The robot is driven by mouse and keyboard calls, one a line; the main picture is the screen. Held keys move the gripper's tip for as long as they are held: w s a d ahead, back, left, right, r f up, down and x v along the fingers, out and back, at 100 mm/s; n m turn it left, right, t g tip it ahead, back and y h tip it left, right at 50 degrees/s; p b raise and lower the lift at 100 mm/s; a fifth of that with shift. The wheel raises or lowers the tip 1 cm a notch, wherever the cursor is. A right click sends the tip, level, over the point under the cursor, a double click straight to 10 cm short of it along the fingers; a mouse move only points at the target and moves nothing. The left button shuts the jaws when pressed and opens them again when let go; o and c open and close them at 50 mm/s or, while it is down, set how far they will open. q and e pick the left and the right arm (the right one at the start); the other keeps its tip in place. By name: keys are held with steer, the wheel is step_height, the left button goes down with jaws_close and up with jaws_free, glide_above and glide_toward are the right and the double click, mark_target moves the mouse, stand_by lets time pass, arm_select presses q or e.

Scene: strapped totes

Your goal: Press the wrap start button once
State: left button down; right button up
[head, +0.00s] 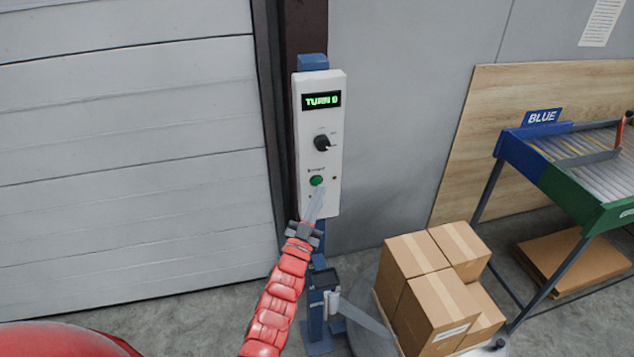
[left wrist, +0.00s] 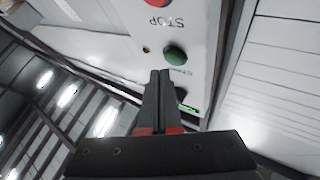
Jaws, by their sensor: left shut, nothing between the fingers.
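The green start button (head: 316,181) sits low on the white control box (head: 335,90), under a black knob (head: 322,142). The box's display (head: 321,101) reads "TURN 0". My left gripper (head: 321,190) is shut and empty, with its fingertips just below the green button. In the left wrist view, the shut fingertips (left wrist: 160,73) point at the panel beside the green button (left wrist: 175,55), and they look apart from it. A red button (left wrist: 156,2) marked STOP shows at the top edge there; in the head view my gripper hides that spot. My right gripper is out of view.
The box stands on a blue post (head: 313,62) by a grey shutter door (head: 130,110). Stacked cartons (head: 440,290) stand on a round turntable (head: 365,285) at the lower right. A blue and green rack (head: 555,185) is farther right.

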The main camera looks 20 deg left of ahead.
arm_select(q)
steer(key=shift+w+a, duration=0.1)
steer(key=shift+w, duration=0.1)
steer(key=shift+w+a, duration=0.15)
steer(key=shift+w, duration=0.05)
steer(key=shift+w+a+b, duration=0.2)
steer(key=shift+w+b, duration=0.1)
steer(key=shift+b, duration=0.15)
stand_by(0.7)
stand_by(0.4)
steer(key=shift+s+d, duration=0.45)
steer(key=shift+s, duration=0.25)
steer(key=s+d, duration=0.1)
steer(key=s, duration=0.1)
steer(key=s+d+b, duration=0.1)
steer(key=s, duration=0.1)
steer(key=shift+d, duration=0.4)
stand_by(0.5)
